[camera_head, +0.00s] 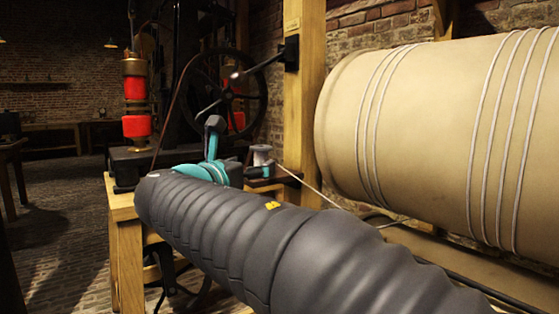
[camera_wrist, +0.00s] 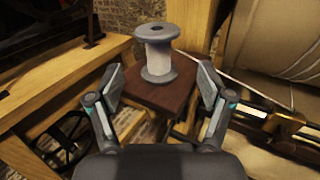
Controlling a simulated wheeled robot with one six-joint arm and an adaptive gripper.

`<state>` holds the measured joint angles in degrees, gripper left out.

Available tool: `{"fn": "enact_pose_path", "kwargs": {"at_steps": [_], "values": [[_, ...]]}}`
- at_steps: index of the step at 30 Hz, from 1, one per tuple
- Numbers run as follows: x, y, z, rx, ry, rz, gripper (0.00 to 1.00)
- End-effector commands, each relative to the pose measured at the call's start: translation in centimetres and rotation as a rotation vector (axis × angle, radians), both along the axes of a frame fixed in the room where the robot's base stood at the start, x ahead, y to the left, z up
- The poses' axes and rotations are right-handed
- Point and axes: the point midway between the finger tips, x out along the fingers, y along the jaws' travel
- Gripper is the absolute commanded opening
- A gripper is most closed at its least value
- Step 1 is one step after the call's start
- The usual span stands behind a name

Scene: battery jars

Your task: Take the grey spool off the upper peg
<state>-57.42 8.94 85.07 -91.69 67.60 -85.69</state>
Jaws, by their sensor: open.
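A grey spool (camera_wrist: 158,52) with wide flanges and a paler middle stands upright on a small dark brown shelf (camera_wrist: 150,100) in the wrist view. Any peg through it is hidden. In the head view a small pale grey spool (camera_head: 262,155) shows just beyond my wrist, on a dark ledge beside the wooden post. My gripper (camera_wrist: 160,76) is open and empty. Its two fingers stand left and right of the shelf, with the spool ahead of and between them, and no contact is visible.
A wooden post (camera_head: 303,100) carries a black bracket with a rod (camera_head: 262,64) slanting left. A large beige cylinder (camera_head: 430,130) wound with cord fills the right. A spoked black wheel (camera_head: 230,95) stands behind. A pale cord (camera_head: 312,187) runs right from near the spool.

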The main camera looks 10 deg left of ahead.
Motion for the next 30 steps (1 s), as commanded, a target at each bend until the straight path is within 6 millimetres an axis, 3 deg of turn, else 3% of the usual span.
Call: {"fn": "enact_pose_path", "kwargs": {"at_steps": [5, 15, 23, 30], "values": [[0.8, -0.1, 0.3, 0.001, 0.000, -0.001, 0.80], [4.9, -0.7, 1.1, 0.000, 0.001, 0.000, 0.80], [5.3, -0.8, 1.1, 0.001, 0.000, 0.001, 0.80], [5.2, -0.8, 1.1, 0.001, 0.000, 0.001, 0.23]]}}
